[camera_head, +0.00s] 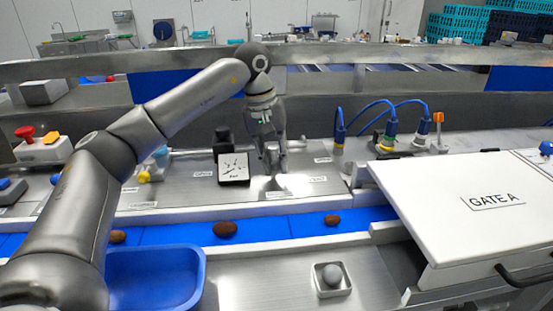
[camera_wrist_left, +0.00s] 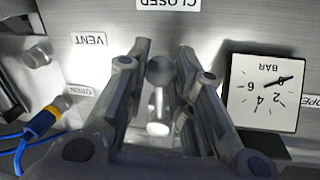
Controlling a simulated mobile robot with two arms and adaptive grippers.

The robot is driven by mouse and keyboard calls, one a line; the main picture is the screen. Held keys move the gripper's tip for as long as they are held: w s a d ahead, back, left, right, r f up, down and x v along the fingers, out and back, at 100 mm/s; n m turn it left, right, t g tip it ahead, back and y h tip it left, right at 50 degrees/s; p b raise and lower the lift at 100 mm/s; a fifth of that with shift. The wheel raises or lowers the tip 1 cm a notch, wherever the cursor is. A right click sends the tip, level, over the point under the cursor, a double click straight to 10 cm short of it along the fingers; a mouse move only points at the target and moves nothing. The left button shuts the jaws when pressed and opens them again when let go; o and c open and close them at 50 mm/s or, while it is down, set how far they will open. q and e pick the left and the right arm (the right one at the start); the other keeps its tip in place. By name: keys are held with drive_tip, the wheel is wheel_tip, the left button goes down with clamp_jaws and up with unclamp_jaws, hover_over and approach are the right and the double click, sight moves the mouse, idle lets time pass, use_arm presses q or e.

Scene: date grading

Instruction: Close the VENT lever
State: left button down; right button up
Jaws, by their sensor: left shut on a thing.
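My left gripper (camera_head: 273,166) reaches down over the steel panel, just right of the square white pressure gauge (camera_head: 233,170). In the left wrist view its two fingers (camera_wrist_left: 160,82) stand on either side of the lever (camera_wrist_left: 159,72), a grey rounded piece with a bright end below it, and are shut on it. The VENT label (camera_wrist_left: 88,40) lies left of the fingers, with an OPEN label (camera_wrist_left: 82,93) below it. A CLOSED label (camera_wrist_left: 168,4) is at the top edge. My right gripper is not in view.
The gauge also shows right of the fingers (camera_wrist_left: 264,92). Blue-cabled connectors (camera_head: 388,140) stand to the right. A blue belt (camera_head: 275,227) with dates runs in front, with a blue bin (camera_head: 155,275) nearer. A white GATE A cover (camera_head: 470,215) is at right.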

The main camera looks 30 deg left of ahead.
use_arm(q)
drive_tip(key=shift+r, duration=0.15)
drive_tip(key=c, duration=1.2)
unclamp_jaws()
drive_tip(key=shift+a, duration=0.1)
wheel_tip(320, 180, up, 12)
drive_tip(key=a, duration=0.2)
drive_tip(key=shift+s+f, duration=0.2)
drive_tip(key=shift+s, duration=0.25)
